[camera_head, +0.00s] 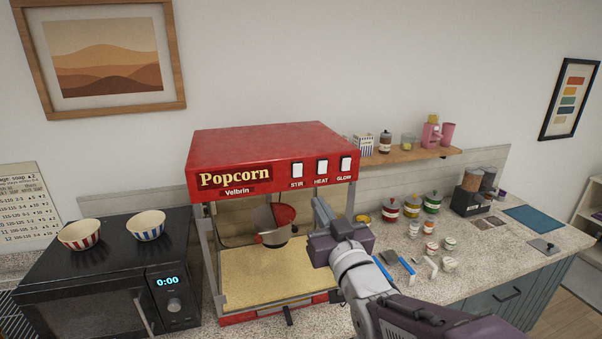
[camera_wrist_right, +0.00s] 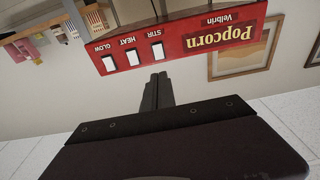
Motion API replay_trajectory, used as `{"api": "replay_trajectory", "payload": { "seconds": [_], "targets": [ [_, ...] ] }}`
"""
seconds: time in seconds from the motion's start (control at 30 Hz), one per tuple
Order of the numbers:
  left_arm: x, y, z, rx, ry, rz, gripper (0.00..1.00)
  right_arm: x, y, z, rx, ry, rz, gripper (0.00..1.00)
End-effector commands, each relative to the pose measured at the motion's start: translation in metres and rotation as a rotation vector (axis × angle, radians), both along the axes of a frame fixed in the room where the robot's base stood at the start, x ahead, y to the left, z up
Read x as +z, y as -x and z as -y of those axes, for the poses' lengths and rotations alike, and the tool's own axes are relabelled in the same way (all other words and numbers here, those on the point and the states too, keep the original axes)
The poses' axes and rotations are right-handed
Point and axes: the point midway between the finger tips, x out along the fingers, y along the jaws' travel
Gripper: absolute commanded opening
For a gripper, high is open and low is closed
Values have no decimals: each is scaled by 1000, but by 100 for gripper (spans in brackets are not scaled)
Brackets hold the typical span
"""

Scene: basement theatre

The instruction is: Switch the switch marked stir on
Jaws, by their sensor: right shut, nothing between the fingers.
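The red popcorn machine (camera_head: 262,150) stands on the counter with three white switches on its front panel. The switch marked stir (camera_head: 297,170) is the leftmost, beside the heat switch (camera_head: 322,167) and the glow switch (camera_head: 345,163). The right wrist view is upside down; there the stir switch (camera_wrist_right: 157,50) is nearest the Popcorn sign. My right gripper (camera_head: 318,203) is shut and empty, in front of and below the panel. In the right wrist view its fingers (camera_wrist_right: 158,88) point toward the stir switch, apparently apart from it. I cannot tell which way the switches are set. My left gripper is not in view.
A black microwave (camera_head: 95,285) with two striped bowls (camera_head: 148,225) stands left of the machine. A wooden shelf (camera_head: 415,155) with jars and cups is behind on the right. Jars, small tubs and blue-handled tools (camera_head: 407,265) lie on the counter to the right. The air before the panel is clear.

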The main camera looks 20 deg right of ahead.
Motion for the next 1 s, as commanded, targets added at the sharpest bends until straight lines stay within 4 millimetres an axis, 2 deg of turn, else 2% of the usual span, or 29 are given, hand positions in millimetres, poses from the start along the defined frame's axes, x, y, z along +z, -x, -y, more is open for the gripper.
{"api": "replay_trajectory", "payload": {
  "seconds": [0.2,0.43,0.5,0.8,1.0],
  "targets": [
    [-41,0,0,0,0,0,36,-11,-12,-1,3,0,5,0],
    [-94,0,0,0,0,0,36,-8,-24,-1,0,0,7,0],
    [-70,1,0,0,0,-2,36,9,-40,-2,0,-1,-5,0],
    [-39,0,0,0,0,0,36,17,-104,-4,0,-1,-4,0],
    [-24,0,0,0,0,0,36,19,-131,-5,0,-1,-2,0]
  ]
}}
